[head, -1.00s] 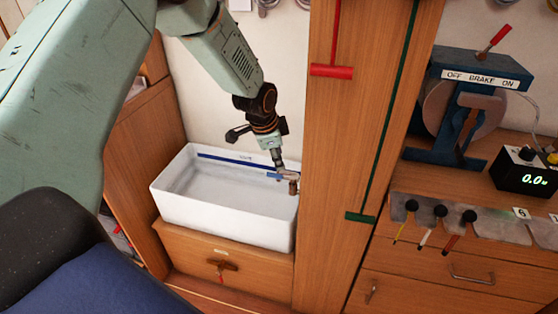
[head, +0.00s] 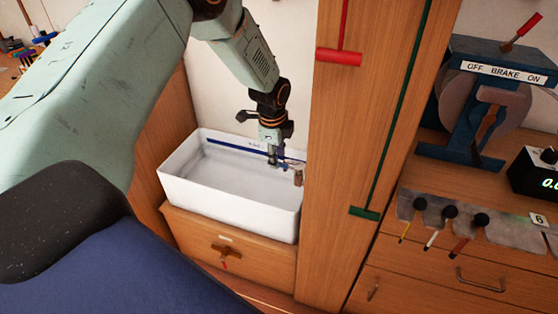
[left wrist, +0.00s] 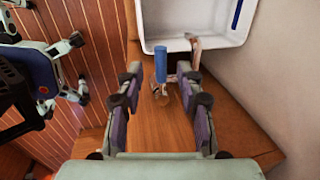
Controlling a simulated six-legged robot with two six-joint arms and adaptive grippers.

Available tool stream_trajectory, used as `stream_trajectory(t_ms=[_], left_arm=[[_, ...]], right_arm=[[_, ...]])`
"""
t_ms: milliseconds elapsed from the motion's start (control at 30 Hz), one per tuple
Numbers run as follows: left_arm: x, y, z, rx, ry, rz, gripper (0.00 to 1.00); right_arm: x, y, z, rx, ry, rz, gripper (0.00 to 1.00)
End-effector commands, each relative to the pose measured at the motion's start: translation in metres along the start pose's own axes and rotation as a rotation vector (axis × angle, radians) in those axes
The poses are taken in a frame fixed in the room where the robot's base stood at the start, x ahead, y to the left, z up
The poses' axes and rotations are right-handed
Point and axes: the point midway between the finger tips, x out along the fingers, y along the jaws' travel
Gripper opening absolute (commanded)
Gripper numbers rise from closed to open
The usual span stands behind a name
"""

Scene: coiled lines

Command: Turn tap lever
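The tap stands at the right end of the white basin (head: 228,203). Its brown metal spout (head: 298,178) shows in the head view and, in the left wrist view, beside the basin rim (left wrist: 194,46). The blue tap lever (left wrist: 160,64) stands out between my left gripper's fingers in the left wrist view. My left gripper (left wrist: 162,78) is open, with a visible gap on each side of the lever. In the head view my left gripper (head: 272,158) points down beside the tap, its fingertips small there. My right gripper is out of view.
A wooden post (head: 345,150) with a red handle (head: 338,57) and a green handle (head: 364,213) stands close to the tap's right. A wooden cabinet front (head: 250,262) is below the basin. A brake device (head: 478,110) is at right.

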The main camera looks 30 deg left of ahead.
Motion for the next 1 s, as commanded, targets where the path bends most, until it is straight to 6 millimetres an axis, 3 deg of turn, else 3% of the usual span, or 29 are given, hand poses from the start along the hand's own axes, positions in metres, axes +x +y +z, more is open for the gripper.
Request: stream_trajectory(t_ms=[200, 500, 933, 1000], left_arm=[[0.021, -0.002, -0.001, 0.001, -0.001, -0.001, 0.37], [0.023, -0.003, -0.003, 0.000, 0.000, -0.002, 0.37], [0.023, -0.003, -0.003, -0.001, 0.000, -0.001, 0.02], [0.023, -0.003, -0.003, -0.001, 0.000, -0.002, 0.00]], right_arm=[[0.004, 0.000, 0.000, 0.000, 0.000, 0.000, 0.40], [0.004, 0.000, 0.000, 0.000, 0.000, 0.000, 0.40], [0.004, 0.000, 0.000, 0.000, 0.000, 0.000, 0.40], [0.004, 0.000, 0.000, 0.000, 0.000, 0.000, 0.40]])
